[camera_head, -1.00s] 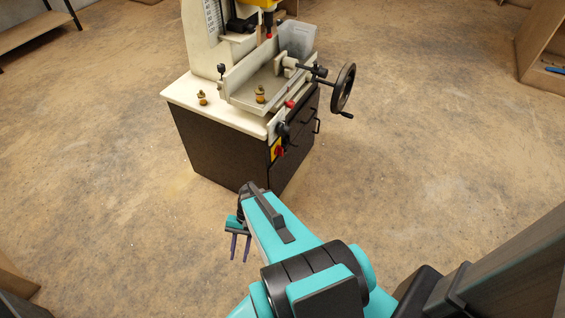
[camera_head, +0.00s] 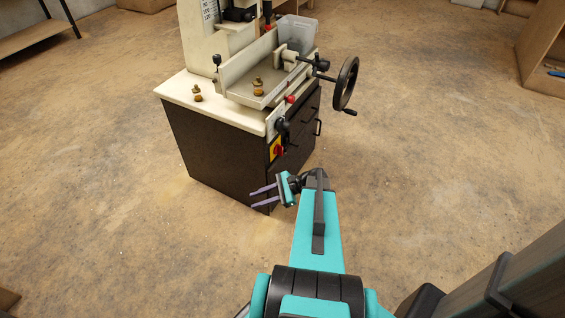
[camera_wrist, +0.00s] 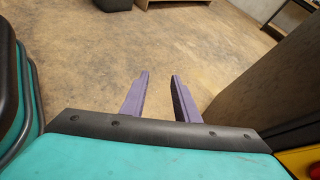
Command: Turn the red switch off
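The red switch (camera_head: 277,149) sits on a yellow plate on the narrow side of the machine's dark cabinet, just below the white top. Part of the yellow plate (camera_wrist: 303,160) also shows at the lower right edge of the wrist view. My gripper (camera_head: 252,198) is below the switch and slightly left of it in the head view, beside the cabinet's corner. Its two purple fingers are apart with nothing between them, as the wrist view (camera_wrist: 158,76) also shows. The gripper and the switch are apart.
The dark cabinet (camera_head: 215,150) stands close to the fingers and fills the right of the wrist view. A black handwheel (camera_head: 345,84) and a dark knob (camera_head: 283,126) stick out near the switch. The floor (camera_head: 420,160) to the right is clear.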

